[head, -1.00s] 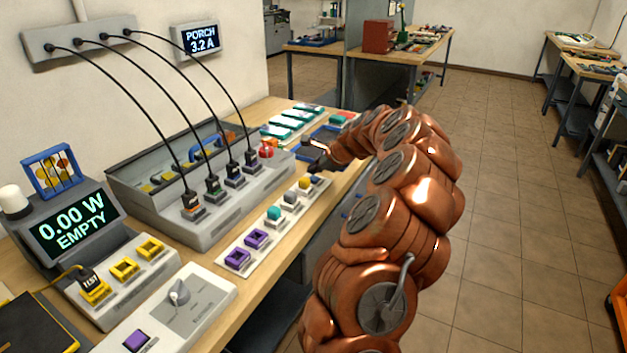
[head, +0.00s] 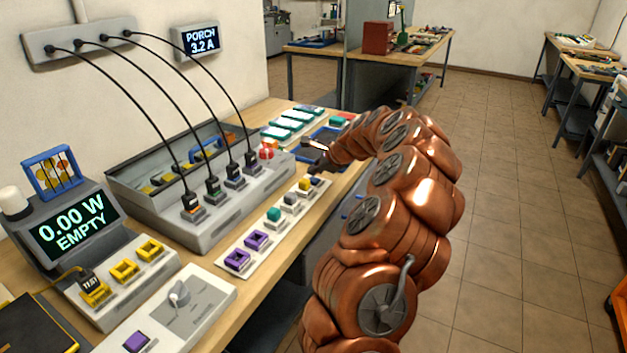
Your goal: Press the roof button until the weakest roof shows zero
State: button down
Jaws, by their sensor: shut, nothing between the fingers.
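A pale button strip (head: 262,262) lies along the bench's front edge. It carries two purple square frames (head: 256,240), a teal button (head: 273,214), a grey button (head: 291,199) and a yellow button (head: 304,184). I can read no label naming the roof button. My gripper (head: 315,172) is shut and empty at the far end of the strip, close by the yellow button. I cannot tell whether it touches that button. A wall display (head: 201,39) reads "PORCH 3.2 A". A tilted display (head: 72,222) reads "0.00 W EMPTY".
Several black cables run from a wall box (head: 80,40) to plugs in a grey console (head: 205,230). A red knob (head: 267,152) stands on its far end. A panel with a grey dial (head: 179,293) is in front. Open floor (head: 510,200) lies to the right.

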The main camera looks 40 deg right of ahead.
aim_at(314, 180)
jog(key=shift+f, duration=0.2)
jog(key=shift+f, duration=0.25)
jog(key=shift+f, duration=0.35)
dwell(0.9)
jog(key=shift+r, duration=0.1)
jog(key=shift+r+p, duration=0.7)
jog(key=shift+p, duration=0.1)
jog(key=shift+r, duration=0.1)
jog(key=shift+r+p, duration=1.85)
jog(key=shift+r, duration=0.6)
